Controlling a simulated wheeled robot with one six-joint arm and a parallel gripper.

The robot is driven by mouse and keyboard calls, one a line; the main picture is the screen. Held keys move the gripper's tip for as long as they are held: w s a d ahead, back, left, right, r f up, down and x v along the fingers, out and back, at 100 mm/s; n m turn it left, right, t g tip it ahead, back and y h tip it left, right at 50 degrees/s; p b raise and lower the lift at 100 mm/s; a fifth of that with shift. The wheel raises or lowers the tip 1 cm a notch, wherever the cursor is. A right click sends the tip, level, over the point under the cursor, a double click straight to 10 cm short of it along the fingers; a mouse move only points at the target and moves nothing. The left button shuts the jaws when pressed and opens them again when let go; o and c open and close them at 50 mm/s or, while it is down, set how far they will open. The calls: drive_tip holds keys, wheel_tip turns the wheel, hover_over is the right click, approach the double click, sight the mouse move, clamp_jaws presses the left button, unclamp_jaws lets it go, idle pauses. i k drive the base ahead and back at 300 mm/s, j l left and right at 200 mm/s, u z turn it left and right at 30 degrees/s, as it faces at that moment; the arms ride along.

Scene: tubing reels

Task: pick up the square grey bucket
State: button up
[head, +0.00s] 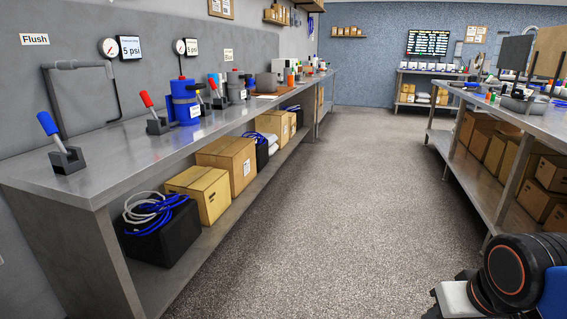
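A small grey, box-like container (266,83) stands far down the left bench (125,171), beyond the blue and grey canisters. It looks like the square grey bucket, but it is small and its inside cannot be seen. Small bottles stand close to its right. My gripper is not in view; only part of my own arm shows at the lower right corner, far from the bench container.
On the left bench stand blue-handled and red-handled clamps, a blue canister (185,102) and a grey canister (236,87). Cardboard boxes (198,193) and a black crate (160,236) fill its lower shelf. A second bench (530,122) runs along the right. The floor aisle (340,200) between is clear.

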sight(267, 83)
drive_tip(key=i+j+z, duration=0.1)
drive_tip(key=i+z, duration=0.2)
drive_tip(key=i, duration=3.05)
drive_tip(key=i+u, duration=0.45)
drive_tip(key=i+l+u, duration=0.2)
drive_tip(key=i+u, duration=0.25)
drive_tip(key=i+l+u, duration=0.4)
drive_tip(key=i, duration=0.15)
drive_tip(key=i+l+u, duration=0.5)
drive_tip(key=j+u, duration=0.15)
drive_tip(key=u, duration=1.35)
